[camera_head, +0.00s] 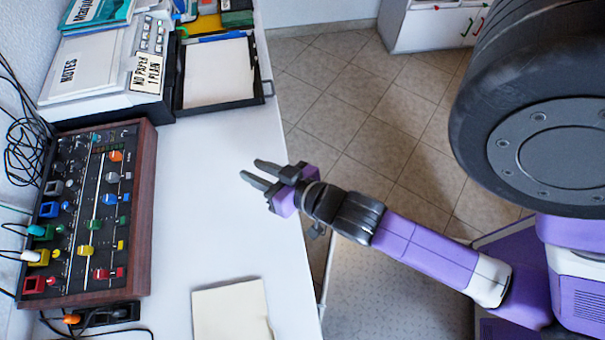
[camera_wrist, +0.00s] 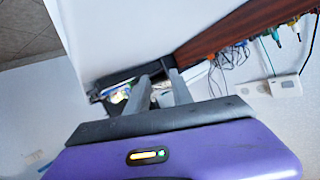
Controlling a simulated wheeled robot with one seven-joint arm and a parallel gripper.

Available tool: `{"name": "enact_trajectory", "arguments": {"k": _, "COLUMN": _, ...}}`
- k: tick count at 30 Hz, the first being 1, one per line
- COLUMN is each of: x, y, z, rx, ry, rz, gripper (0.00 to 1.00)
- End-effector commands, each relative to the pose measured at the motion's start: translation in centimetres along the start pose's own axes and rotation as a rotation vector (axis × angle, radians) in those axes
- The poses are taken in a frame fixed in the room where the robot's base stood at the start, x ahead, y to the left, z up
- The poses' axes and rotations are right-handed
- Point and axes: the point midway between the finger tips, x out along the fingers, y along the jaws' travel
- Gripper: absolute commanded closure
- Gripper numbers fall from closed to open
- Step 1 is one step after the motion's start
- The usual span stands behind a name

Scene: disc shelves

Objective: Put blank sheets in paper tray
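The cream blank sheets (camera_head: 232,312) lie flat at the bottom of the head view, near the table's right edge. The black paper tray (camera_head: 222,105) juts from the printer at the top, with a pale rectangular surface inside it. A label on the printer (camera_head: 147,72) reads "NO PAPER" and "1 PLAIN". My gripper (camera_head: 250,170) is over the white table's right edge, between the tray and the sheets and apart from both. Its fingers are spread with nothing visible between them. They also show in the wrist view (camera_wrist: 158,76). I cannot pick out the sheets in the wrist view.
A wood-sided mixer panel (camera_head: 140,215) with coloured knobs stands on the left of the table (camera_head: 205,190), with cables beside it. Books and a notes booklet lie on the printer. The table between tray and sheets is clear. Tiled floor lies right of the edge.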

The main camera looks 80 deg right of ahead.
Motion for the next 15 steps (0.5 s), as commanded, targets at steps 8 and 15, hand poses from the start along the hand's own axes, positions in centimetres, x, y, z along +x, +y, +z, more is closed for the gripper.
{"name": "enact_trajectory", "arguments": {"k": 8, "x": -9.2, "y": -4.0, "z": 1.1, "rx": -0.187, "ry": -0.008, "rz": -0.224, "gripper": 0.72}}
{"name": "enact_trajectory", "arguments": {"k": 15, "x": -15.0, "y": -5.1, "z": -0.3, "rx": -0.310, "ry": 0.022, "rz": -0.348, "gripper": 0.72}}
